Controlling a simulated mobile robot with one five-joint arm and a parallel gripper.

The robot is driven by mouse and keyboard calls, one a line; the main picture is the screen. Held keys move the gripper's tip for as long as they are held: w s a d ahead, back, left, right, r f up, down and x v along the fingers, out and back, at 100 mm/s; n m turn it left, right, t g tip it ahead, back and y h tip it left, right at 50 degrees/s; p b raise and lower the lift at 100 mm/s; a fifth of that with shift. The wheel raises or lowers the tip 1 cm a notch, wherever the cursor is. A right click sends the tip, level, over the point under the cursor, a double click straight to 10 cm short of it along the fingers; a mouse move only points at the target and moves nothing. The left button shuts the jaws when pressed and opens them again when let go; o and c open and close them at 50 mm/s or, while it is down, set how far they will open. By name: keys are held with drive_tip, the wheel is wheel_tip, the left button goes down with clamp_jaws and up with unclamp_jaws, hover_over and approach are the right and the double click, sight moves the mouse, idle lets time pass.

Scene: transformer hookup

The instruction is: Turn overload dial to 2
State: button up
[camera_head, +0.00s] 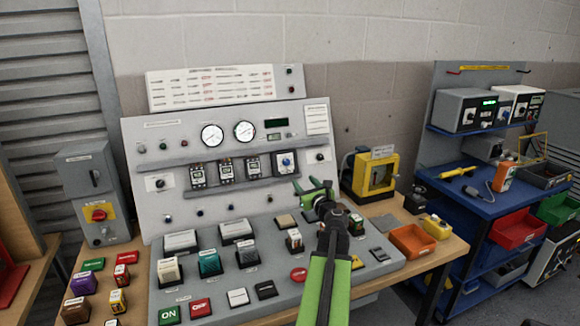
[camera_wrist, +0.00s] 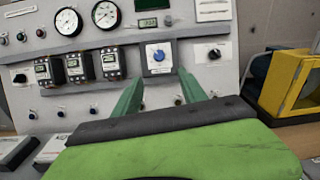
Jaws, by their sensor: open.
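The overload dial is a blue knob on a white-faced unit (camera_head: 286,162), the rightmost of a row of modules on the grey panel. In the wrist view the blue dial (camera_wrist: 158,56) sits straight ahead, a little above the gap between the fingers. The markings around it are too small to read. My gripper (camera_head: 313,188) is open, with its green fingers pointing at the panel, below and to the right of the dial. In the wrist view my gripper (camera_wrist: 165,82) has its fingers apart and nothing between them. It appears clear of the dial.
Black rotary knobs sit on both sides, the right one (camera_head: 320,157) close by. Black-framed modules (camera_head: 226,171) adjoin the dial unit on the left. Gauges (camera_head: 212,135) sit above. A yellow frame (camera_head: 372,175) stands to the right. Blocks and buttons crowd the console below.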

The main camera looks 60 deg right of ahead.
sight(288, 163)
drive_tip(key=x, duration=1.6)
drive_tip(key=shift+w, duration=0.2)
